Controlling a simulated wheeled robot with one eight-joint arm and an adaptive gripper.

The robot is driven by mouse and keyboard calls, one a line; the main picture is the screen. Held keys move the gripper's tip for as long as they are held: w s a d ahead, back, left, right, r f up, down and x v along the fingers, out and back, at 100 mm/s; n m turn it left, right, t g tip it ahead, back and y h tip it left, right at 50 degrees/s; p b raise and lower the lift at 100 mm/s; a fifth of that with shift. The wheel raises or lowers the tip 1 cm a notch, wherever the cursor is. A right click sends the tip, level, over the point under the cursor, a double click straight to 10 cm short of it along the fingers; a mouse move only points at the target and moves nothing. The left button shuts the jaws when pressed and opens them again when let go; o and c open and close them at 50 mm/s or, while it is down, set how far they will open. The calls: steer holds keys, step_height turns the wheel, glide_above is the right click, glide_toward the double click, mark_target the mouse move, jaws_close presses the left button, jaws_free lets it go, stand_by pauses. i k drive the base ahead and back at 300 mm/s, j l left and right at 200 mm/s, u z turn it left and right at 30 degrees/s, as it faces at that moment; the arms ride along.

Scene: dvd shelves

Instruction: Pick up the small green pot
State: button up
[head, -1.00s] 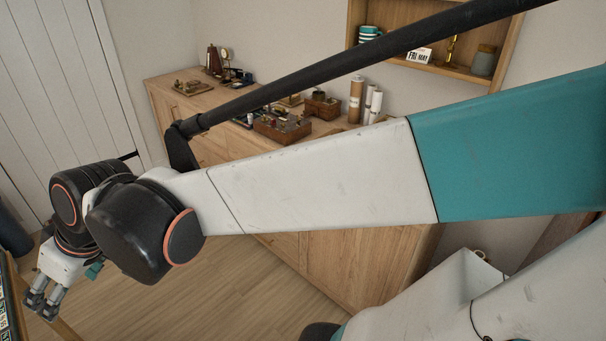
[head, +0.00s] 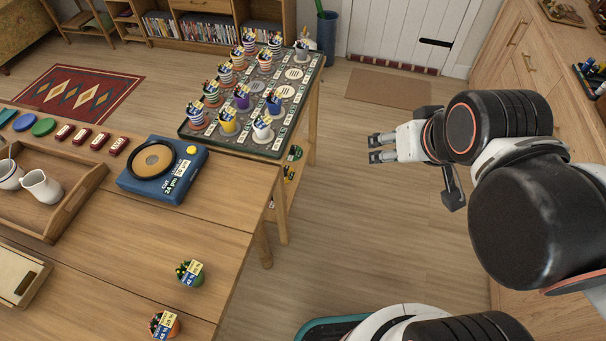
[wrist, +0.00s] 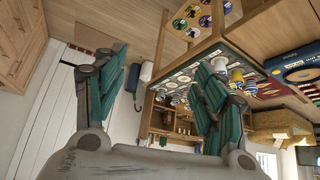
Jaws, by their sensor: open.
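The small green pot (head: 190,274) stands upright on the wooden table, near its right edge, with a dark plant and a blue, white and yellow label in it. An orange pot (head: 165,325) of similar size stands in front of it. My gripper (head: 373,149) is open and empty, over the floor to the right of the table and well apart from the green pot. In the wrist view its two fingers spread apart (wrist: 162,78) with nothing between them. I cannot make out the green pot in the wrist view.
A blue box with a round disc (head: 180,186) and a wooden tray with jugs (head: 88,184) lie farther left. A sideboard (head: 525,62) stands at right. Floor between is clear.

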mark_target(191, 274)
steer(key=k+j+u, duration=0.1)
steer(key=u, duration=1.75)
steer(key=k+j, duration=0.3)
steer(key=j, duration=0.2)
steer(key=k+j+z, duration=0.15)
steer(key=k+j, duration=0.15)
steer(key=j, duration=0.15)
steer(key=k+j, duration=0.3)
steer(key=j, duration=0.15)
steer(key=z, duration=0.05)
